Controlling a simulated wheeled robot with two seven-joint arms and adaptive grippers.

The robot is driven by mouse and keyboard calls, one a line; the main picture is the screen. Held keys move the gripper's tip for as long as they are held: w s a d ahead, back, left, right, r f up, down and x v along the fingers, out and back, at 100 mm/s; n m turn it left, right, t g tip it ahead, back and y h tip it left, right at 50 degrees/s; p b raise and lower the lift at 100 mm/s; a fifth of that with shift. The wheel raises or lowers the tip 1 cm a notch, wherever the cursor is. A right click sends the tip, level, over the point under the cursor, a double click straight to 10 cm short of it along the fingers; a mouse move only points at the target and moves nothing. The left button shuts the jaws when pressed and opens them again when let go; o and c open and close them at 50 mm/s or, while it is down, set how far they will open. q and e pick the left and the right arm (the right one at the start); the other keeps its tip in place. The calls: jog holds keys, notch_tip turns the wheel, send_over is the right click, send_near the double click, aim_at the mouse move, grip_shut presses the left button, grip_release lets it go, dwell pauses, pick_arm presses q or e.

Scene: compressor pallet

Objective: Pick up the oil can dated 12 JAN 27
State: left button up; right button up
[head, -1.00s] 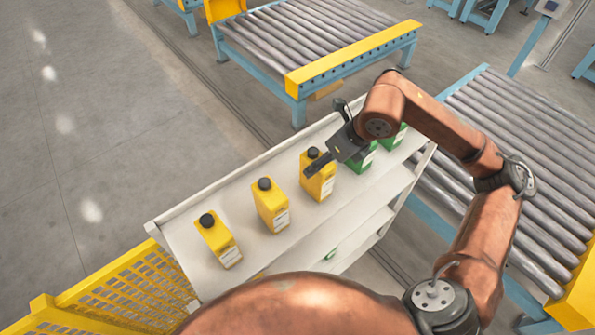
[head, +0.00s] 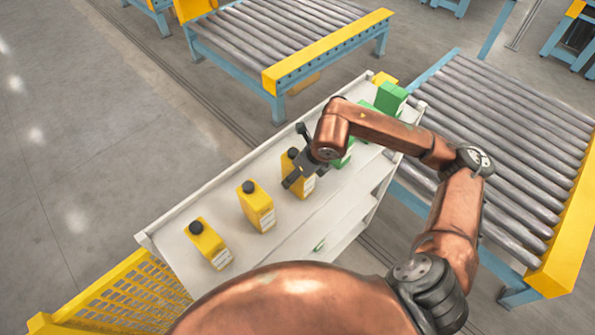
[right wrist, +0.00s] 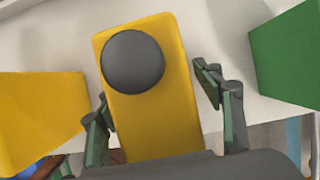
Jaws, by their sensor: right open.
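Three yellow oil cans with black caps stand upright in a row on the white shelf's top (head: 180,250): a left one (head: 207,246), a middle one (head: 256,209) and a right one (head: 308,186). Their white labels show, but the dates are too small to read. My right gripper (head: 297,157) is open at the right yellow can, partly hiding it. In the right wrist view a yellow can (right wrist: 170,100) with its round dark cap stands between the open fingers, with a gap visible at the right finger. My left gripper is not in view.
Several green containers (head: 391,97) stand further right on the shelf, one close beyond my right gripper. In the right wrist view, another yellow can (right wrist: 38,110) and a green one (right wrist: 288,55) flank the gripper. Roller conveyors (head: 495,150) lie behind and right.

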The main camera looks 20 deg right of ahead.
jog(key=shift+c, duration=0.4)
grip_shut()
dwell(0.4)
jog(key=shift+r, duration=0.1)
